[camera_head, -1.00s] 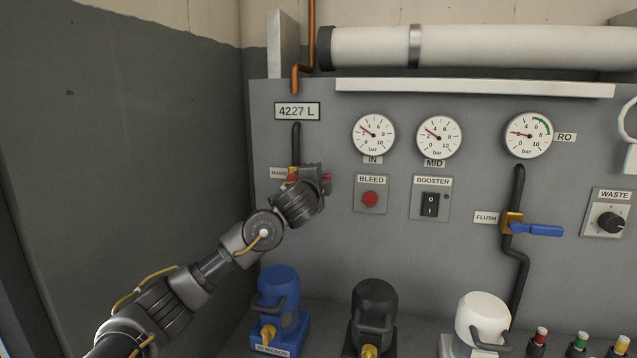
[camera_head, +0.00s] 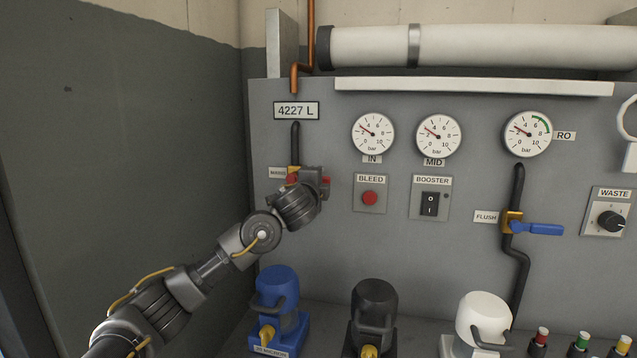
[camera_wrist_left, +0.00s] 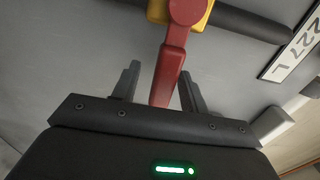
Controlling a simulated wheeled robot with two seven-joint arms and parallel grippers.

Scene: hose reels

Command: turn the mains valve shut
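The mains valve (camera_head: 294,170) is a brass body with a red lever on the black pipe below the 4227 L plate. In the left wrist view the red lever (camera_wrist_left: 168,72) reaches from the brass body (camera_wrist_left: 160,11) down between the two fingers of my left gripper (camera_wrist_left: 158,88). The fingers are apart, with a visible gap on the left finger's side; the right finger is close to the lever. My right gripper is not in view.
The BLEED button (camera_head: 369,198) and BOOSTER switch (camera_head: 430,204) are right of the gripper. The FLUSH valve's blue lever (camera_head: 537,229) is farther right. Blue (camera_head: 279,290), black (camera_head: 375,300) and white (camera_head: 483,315) housings stand below. Wall (camera_head: 120,180) is at left.

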